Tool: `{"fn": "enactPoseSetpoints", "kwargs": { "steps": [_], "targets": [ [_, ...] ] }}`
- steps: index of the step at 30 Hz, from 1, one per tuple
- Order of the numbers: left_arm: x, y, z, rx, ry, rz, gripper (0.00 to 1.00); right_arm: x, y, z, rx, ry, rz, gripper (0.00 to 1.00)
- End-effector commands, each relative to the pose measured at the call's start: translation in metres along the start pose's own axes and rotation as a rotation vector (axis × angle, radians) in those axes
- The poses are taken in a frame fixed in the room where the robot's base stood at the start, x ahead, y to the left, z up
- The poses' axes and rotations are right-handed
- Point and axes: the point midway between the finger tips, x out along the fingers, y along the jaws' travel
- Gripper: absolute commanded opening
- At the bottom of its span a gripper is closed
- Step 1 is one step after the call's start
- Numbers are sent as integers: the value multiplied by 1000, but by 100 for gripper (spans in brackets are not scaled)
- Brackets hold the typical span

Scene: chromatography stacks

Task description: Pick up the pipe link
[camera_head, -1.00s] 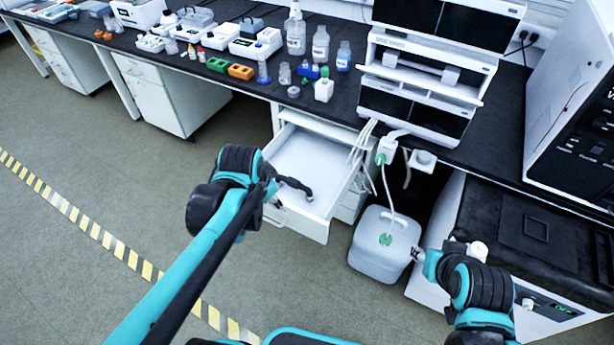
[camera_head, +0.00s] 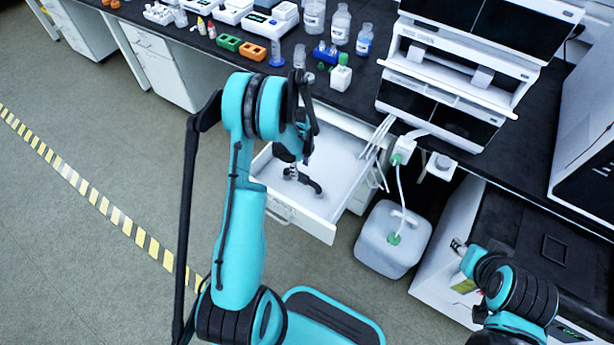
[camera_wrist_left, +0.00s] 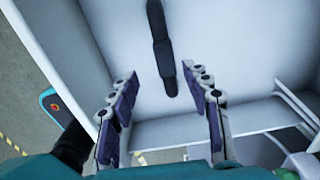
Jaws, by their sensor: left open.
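The pipe link (camera_head: 309,183) is a dark, slim piece lying in the open white drawer (camera_head: 340,165). In the left wrist view the pipe link (camera_wrist_left: 162,50) lies on the white drawer floor, just beyond my fingertips and roughly centred between them. My left gripper (camera_wrist_left: 160,80) is open, its two purple-padded fingers apart with nothing between them. In the head view my left arm reaches over the drawer, and its wrist partly hides the gripper and the drawer's left part. My right gripper (camera_head: 458,246) is small beside the white jerrycan, and its fingers are unclear.
The black bench top (camera_head: 280,75) overhangs behind, with bottles and racks. White instrument stack (camera_head: 450,85) and hanging tubes stand right of the drawer. A white jerrycan (camera_head: 380,240) sits on the floor. Floor at left is clear.

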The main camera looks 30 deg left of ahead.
Motion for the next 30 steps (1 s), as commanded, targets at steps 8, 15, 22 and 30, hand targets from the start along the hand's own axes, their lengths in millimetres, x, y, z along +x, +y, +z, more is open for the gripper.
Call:
{"fn": "enactPoseSetpoints", "kwargs": {
  "steps": [8, 15, 22, 30],
  "targets": [
    [30, -3, 0, -1, 0, -1, 48, 13, 0, 9, 0, 0, 0, 40],
    [67, -9, 0, -2, 0, -1, 48, 31, 0, 22, 0, 0, 0, 40],
    [71, -9, 0, -2, 0, -1, 48, 31, 0, 22, 0, 0, 0, 40],
    [70, -9, 0, -2, 0, -1, 0, 31, 0, 22, 0, 0, 0, 40]
  ]
}}
